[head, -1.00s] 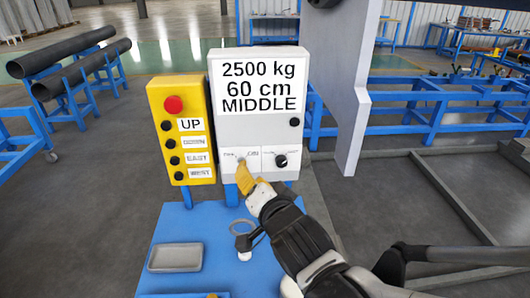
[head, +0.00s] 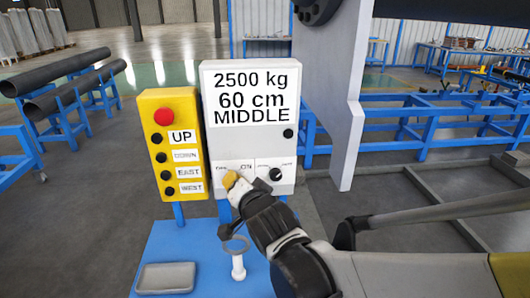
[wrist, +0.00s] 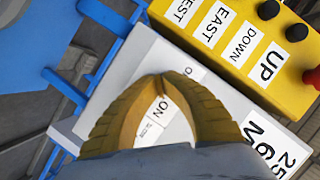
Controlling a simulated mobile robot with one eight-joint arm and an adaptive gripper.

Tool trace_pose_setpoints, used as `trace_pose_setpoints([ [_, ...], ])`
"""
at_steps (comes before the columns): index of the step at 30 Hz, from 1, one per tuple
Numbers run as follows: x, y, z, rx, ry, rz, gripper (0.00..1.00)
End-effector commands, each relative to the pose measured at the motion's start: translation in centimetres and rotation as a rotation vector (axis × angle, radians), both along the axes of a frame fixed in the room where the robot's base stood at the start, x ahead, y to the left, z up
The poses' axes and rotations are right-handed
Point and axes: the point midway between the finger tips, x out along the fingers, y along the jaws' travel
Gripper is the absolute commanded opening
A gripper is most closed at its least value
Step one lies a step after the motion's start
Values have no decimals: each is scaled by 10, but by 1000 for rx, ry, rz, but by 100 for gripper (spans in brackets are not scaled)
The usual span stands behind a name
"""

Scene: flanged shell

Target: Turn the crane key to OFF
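The grey control box (head: 249,145) has a key switch on the left of its lower panel (head: 254,170). The ON label shows beside the yellow fingertips in the head view and between the fingers in the wrist view (wrist: 160,109). My gripper (head: 230,180) is at the key switch, its tips at or very close to the panel. In the wrist view the two fingers of my gripper (wrist: 165,77) lean together and their tips seem to meet. The key is hidden, so I cannot tell whether it is between the tips or how it is turned.
A black knob (head: 275,174) sits right of the switch on the same panel. A yellow button box (head: 171,145) with a red button (head: 164,118) stands close on the left. Below are a blue table (head: 190,245), a grey tray (head: 166,278) and a white post with a ring (head: 238,262).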

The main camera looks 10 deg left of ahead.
Motion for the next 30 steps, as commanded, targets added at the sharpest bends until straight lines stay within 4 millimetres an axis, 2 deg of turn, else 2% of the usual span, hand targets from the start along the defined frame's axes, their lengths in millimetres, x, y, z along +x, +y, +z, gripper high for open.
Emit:
trace_pose_setpoints([
  [14, 0, 0, 2, -81, -20, 1, 0],
  [30, -1, 2, 2, -530, -129, 1, 0],
])
